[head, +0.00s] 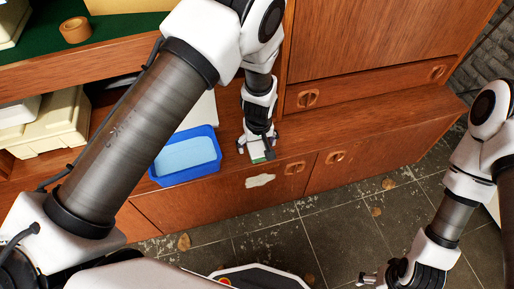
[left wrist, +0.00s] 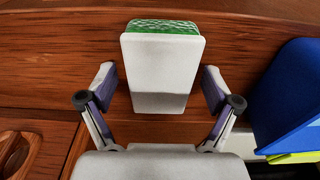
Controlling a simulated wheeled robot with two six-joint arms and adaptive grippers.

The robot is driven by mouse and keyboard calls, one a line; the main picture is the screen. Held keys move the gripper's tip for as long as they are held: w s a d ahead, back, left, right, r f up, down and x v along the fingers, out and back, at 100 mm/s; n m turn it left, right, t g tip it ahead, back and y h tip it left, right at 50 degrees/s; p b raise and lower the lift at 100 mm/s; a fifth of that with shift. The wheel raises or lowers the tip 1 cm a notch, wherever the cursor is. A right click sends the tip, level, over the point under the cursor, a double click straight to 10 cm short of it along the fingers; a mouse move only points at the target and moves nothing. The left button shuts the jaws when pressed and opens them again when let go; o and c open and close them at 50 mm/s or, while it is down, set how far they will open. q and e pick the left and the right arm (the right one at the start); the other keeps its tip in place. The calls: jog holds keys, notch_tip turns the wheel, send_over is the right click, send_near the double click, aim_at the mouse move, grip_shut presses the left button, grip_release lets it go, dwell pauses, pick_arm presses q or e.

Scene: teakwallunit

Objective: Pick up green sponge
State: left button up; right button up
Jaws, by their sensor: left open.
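The green sponge (left wrist: 163,65) shows in the left wrist view as a pale block with a rough green layer along its far edge. It rests on the brown wooden ledge. My left gripper (left wrist: 160,92) is open, with one finger on each side of the sponge and a visible gap on both sides. In the head view my left gripper (head: 262,150) points down at the ledge and hides most of the sponge, leaving a small pale and green part (head: 257,159) showing. My right gripper (head: 366,280) is at the bottom right over the floor; its jaws are unclear.
A blue tub (head: 186,172) with a light blue inside stands left of the left gripper; its wall (left wrist: 290,95) is at right in the wrist view. Wooden cabinet doors (head: 365,158) lie below the ledge (head: 345,133). The ledge is clear to the right.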

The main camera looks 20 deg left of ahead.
pick_arm(q)
jog(key=shift+r, duration=0.15)
jog(key=c, duration=1.1)
notch_tip(320, 180, up, 10)
jog(key=p, duration=0.2)
jog(key=shift+p, duration=0.35)
notch_tip(320, 180, up, 8)
send_over(257, 143)
jog(key=w+a, duration=0.2)
jog(key=w, duration=0.1)
jog(key=s+r+m+p, duration=0.1)
jog(key=r+m+p, duration=0.1)
jog(key=p, duration=0.3)
jog(key=s+a+r+m+p, duration=0.1)
jog(key=s+r+m+p, duration=0.1)
jog(key=r+p, duration=0.1)
jog(key=s+a+r+m+p, duration=0.1)
jog(key=s+r+m+p, duration=0.1)
jog(key=p, duration=0.4)
jog(key=shift+s+r+m+h+p, duration=0.2)
jog(key=shift+r+m+h+p, duration=0.15)
jog(key=shift+r+m+h, duration=0.05)
